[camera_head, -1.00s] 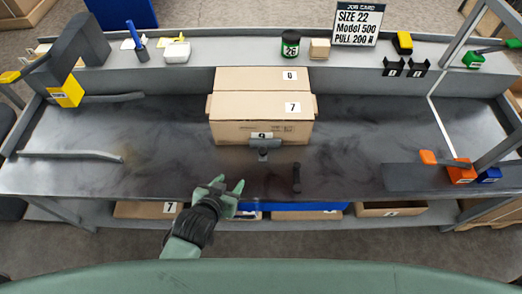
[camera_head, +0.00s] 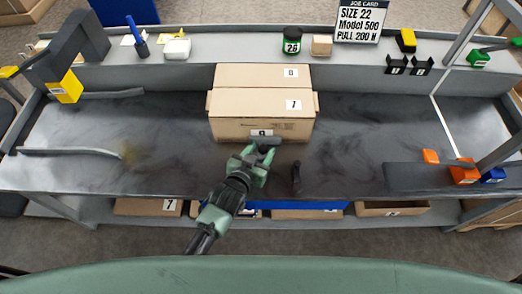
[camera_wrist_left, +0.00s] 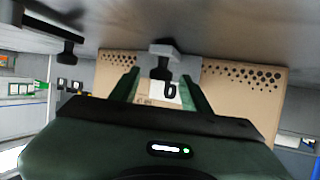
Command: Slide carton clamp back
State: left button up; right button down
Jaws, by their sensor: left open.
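The carton clamp (camera_head: 266,141) is a grey bar with a dark hook-like handle, against the front of a brown carton (camera_head: 225,129) on the dark bench. My left gripper (camera_head: 259,160) is right in front of the clamp and partly hides it. In the left wrist view, the clamp (camera_wrist_left: 164,49) lies between my two open green fingers (camera_wrist_left: 162,85), with its dark handle hanging between them. I cannot tell whether a finger touches it. The carton (camera_wrist_left: 238,88) is behind the fingers there. My right gripper is in neither view.
A dark upright handle (camera_head: 296,178) stands on the bench just right of my gripper. Orange and blue blocks (camera_head: 464,174) sit at the right. A grey bar (camera_head: 70,152) lies at the left. The bench on both sides of the carton is mostly clear.

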pick_arm(q)
jog(key=shift+w, duration=0.1)
grip_shut()
dwell(1.4)
